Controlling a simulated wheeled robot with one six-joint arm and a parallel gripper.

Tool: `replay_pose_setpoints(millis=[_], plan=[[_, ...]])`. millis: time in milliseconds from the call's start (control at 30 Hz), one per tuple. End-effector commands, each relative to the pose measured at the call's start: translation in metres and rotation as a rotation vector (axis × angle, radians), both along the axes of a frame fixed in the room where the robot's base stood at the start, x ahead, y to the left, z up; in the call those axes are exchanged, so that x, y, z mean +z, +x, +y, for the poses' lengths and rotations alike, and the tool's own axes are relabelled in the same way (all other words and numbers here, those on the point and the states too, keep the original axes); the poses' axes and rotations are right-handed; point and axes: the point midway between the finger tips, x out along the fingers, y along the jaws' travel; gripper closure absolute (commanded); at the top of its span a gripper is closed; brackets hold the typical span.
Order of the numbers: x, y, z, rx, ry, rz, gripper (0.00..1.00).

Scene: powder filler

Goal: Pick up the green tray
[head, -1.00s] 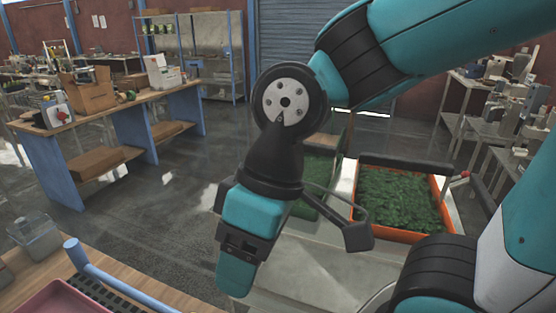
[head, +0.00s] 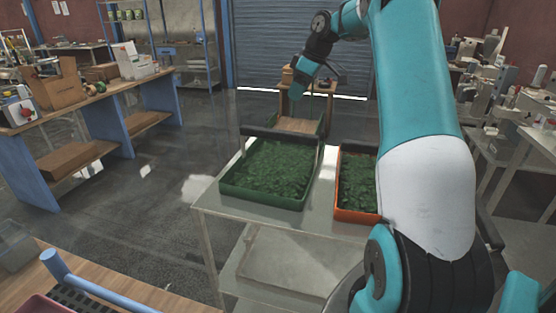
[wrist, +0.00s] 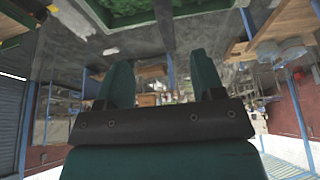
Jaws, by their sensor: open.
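The green tray (head: 258,197) is filled with dark green leafy stuff and stands on a pale table left of the orange tray. A dark bar runs along its far edge. My gripper (head: 295,92) is stretched out past the far side of the tray in the head view, raised and apart from it; its fingers are too small there to read. In the wrist view my gripper (wrist: 162,78) shows two fingers spread with nothing between them. Part of the green tray (wrist: 128,20) shows at the top of that view, beyond the fingers.
The orange tray (head: 357,215), also leafy, is partly hidden by my arm. A green-edged tray with a brown bottom (head: 300,126) stands behind. A wooden bench (head: 105,97) stands left, with open floor before it. A blue handle (head: 110,292) is near the front left.

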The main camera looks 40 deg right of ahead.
Motion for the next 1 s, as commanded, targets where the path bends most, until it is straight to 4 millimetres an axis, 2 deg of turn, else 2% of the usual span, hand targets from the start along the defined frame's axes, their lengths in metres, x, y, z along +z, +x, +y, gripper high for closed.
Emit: replay_pose_setpoints(millis=[100, 400, 667, 1000], plan=[[-0.025, 0.009, 0.007, 0.002, 0.005, 0.006, 0.38], [-0.081, 0.030, 0.019, 0.002, 0.003, 0.005, 0.38], [-0.101, 0.037, 0.023, 0.000, 0.002, 0.003, 0.38], [-0.143, 0.050, 0.033, 0.000, 0.002, 0.003, 0.38]])
